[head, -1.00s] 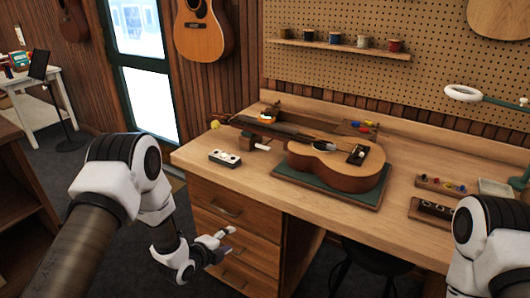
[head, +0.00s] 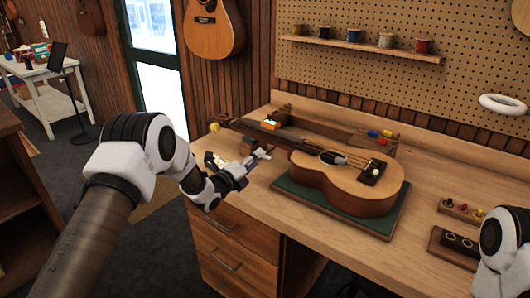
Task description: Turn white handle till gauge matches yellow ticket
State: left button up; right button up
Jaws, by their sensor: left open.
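A ukulele (head: 335,190) lies on a green mat (head: 300,194) on the workbench, its neck pointing to the back left. A small orange device with a pale face (head: 271,124), possibly the gauge, sits near the neck; its reading is too small to tell. A small yellow piece (head: 215,127) shows at the neck's far end; I cannot tell whether it is the ticket. My left gripper (head: 257,155) is open beside the neck's near side. The white handle, by the dark block under the neck, is hard to tell apart from my fingers. My right gripper is out of view.
A white box with dark spots (head: 213,160) is partly hidden behind my left gripper. A rack of coloured pieces (head: 462,209) and a dark block (head: 455,245) stand at the right. Bench (head: 270,207) is clear in front of the mat.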

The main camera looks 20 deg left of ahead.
aim_at(265, 155)
pick_arm(q)
jog(key=x, duration=0.3)
jog(key=f+x, duration=0.1)
jog(key=x, duration=0.1)
jog(key=shift+d, duration=0.2)
jog(key=shift+s+a+r, duration=0.15)
jog(key=shift+s+r, duration=0.05)
jog(key=shift+r, duration=0.05)
jog(key=shift+w, duration=0.1)
grip_shut()
dwell(0.7)
grip_release()
jog(key=v, duration=1.2)
jog(key=shift+r, duration=0.1)
